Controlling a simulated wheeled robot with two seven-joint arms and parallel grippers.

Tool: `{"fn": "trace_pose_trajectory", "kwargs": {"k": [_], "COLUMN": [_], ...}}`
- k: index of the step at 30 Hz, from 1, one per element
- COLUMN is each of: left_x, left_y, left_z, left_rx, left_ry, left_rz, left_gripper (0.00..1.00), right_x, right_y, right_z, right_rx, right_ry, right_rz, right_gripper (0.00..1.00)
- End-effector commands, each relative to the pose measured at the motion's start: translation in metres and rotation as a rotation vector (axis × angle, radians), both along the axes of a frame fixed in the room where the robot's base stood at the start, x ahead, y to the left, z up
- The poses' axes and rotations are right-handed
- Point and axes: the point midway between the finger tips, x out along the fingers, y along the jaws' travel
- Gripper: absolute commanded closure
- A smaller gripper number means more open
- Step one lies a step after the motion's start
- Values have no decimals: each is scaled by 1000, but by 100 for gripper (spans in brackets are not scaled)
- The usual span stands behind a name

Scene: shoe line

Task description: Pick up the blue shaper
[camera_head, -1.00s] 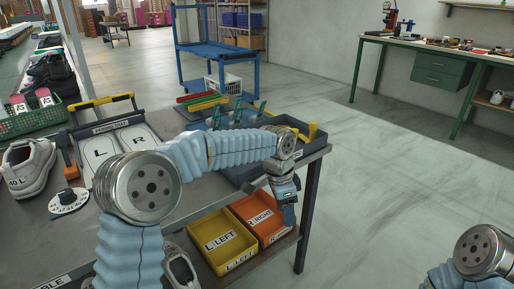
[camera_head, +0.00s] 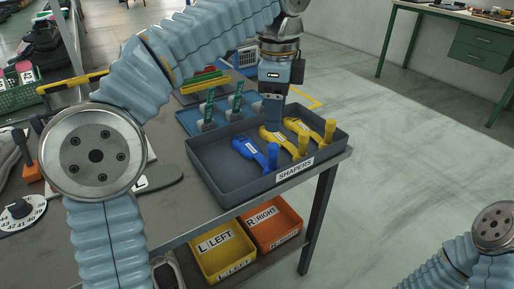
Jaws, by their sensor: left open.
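The blue shaper (camera_head: 250,150) lies in the grey tray labelled SHAPERS (camera_head: 230,192), left of two yellow shapers. Its upright knob end is toward the tray's front wall. My left gripper (camera_head: 273,122) points down over the back part of the tray, above and to the right of the blue shaper's far end. It is open and holds nothing that I can see; its fingers look narrow from this angle. My right gripper is out of view; only part of my right arm shows at the lower right.
Two yellow shapers (camera_head: 276,139) lie beside the blue one, close to my left gripper. A blue tray with several green-handled tools (camera_head: 208,110) stands behind left. Yellow (camera_head: 222,258) and orange (camera_head: 273,225) bins sit on the lower shelf. The floor to the right is clear.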

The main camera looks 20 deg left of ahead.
Motion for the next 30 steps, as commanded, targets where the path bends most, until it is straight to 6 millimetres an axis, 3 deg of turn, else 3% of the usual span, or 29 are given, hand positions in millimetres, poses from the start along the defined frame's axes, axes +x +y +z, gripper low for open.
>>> {"fn": "trace_pose_trajectory", "kwargs": {"k": [3,11,18,27,30], "left_x": [0,1,-1,-1,-1], "left_y": [1,1,3,2,2], "left_z": [-28,-52,-89,-94,-94], "left_rx": [1,0,0,-1,-1], "left_ry": [2,2,2,1,1], "left_rz": [1,3,3,3,2], "left_gripper": [44,44,44,44,58], "right_x": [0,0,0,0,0], "right_y": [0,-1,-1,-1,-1], "right_z": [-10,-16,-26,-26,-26], "right_rx": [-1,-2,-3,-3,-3], "right_ry": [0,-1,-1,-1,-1], "right_rz": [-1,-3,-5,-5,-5], "right_gripper": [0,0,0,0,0]}}
